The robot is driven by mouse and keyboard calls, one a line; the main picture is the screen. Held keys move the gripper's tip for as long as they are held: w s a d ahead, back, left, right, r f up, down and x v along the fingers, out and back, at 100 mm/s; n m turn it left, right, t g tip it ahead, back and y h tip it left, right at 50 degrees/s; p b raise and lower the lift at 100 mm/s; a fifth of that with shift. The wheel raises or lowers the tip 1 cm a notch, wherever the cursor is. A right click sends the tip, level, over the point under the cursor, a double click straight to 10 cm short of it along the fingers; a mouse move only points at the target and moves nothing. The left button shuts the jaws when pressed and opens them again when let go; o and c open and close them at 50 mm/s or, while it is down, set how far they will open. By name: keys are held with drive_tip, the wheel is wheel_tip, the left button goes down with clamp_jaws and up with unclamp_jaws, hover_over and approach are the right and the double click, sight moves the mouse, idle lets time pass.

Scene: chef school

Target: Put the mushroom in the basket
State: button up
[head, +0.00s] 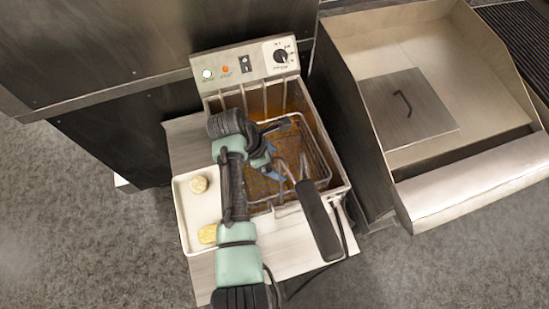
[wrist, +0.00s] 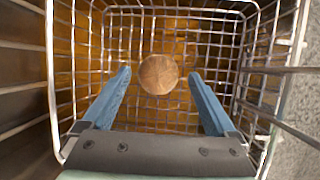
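The wire fryer basket (head: 318,160) sits in the fryer, its dark handle pointing toward the front. In the wrist view its rim (wrist: 52,90) frames the scene. A round brown mushroom (wrist: 158,75) shows inside the basket outline, against the mesh bottom. It is between my two blue fingers in the picture, with a clear gap on each side. My gripper (head: 273,173) is open and over the basket's left part. In the head view the mushroom is not visible, and my arm covers part of the basket.
A white tray (head: 184,214) left of the fryer holds a round pale piece (head: 200,184) and a yellowish piece (head: 207,234). The basket handle (head: 318,220) sticks out right of my arm. The fryer panel (head: 245,66) rises behind; a steel basin (head: 430,40) stands right.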

drive_tip(key=shift+o, duration=0.2)
drive_tip(key=d+v, duration=0.1)
drive_tip(key=v, duration=1.2)
drive_tip(key=w+d+r+m+t+y, duration=0.1)
drive_tip(key=w+r+m+t, duration=0.35)
drive_tip(key=r, duration=0.55)
drive_tip(key=w+r+m+t+y, duration=0.1)
drive_tip(key=w+r+m+t, duration=0.35)
drive_tip(key=r, duration=0.65)
drive_tip(key=w+d+r+m+t+y, duration=0.1)
drive_tip(key=w+r+m+t, duration=0.3)
drive_tip(key=r, duration=0.6)
drive_tip(key=s+d+r+m+t, duration=0.1)
drive_tip(key=s+r+m+t, duration=0.3)
drive_tip(key=s+r, duration=0.5)
drive_tip(key=s+d+r+m+t+y, duration=0.1)
drive_tip(key=s+r+m+t, duration=0.3)
drive_tip(key=s+r+t, duration=0.5)
wheel_tip(320, 180, up, 10)
drive_tip(key=shift+s+f+m, duration=0.15)
drive_tip(key=shift+s+m, duration=0.05)
drive_tip(key=shift+m, duration=0.1)
